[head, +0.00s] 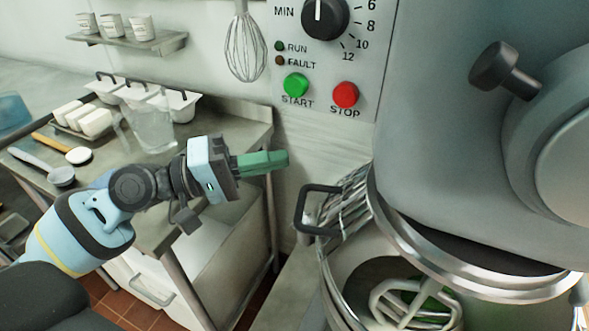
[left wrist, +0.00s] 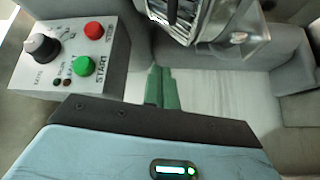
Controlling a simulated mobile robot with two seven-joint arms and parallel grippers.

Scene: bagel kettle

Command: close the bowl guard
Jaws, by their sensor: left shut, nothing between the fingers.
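The bowl guard (head: 352,203) is a wire cage with a dark handle (head: 302,212), at the left of the big grey mixer (head: 450,110). The front of the bowl (head: 340,290) shows open below it, with a metal beater (head: 405,302) inside. My left gripper (head: 285,160) is shut and empty, its green fingers pointing right, a little above and left of the handle and apart from it. In the left wrist view the green fingers (left wrist: 161,88) are together, and part of the metal guard (left wrist: 215,25) shows beyond them. My right gripper is not in view.
A steel table (head: 225,140) at left holds a clear jug (head: 150,122), white containers and utensils. A whisk (head: 245,45) hangs above.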

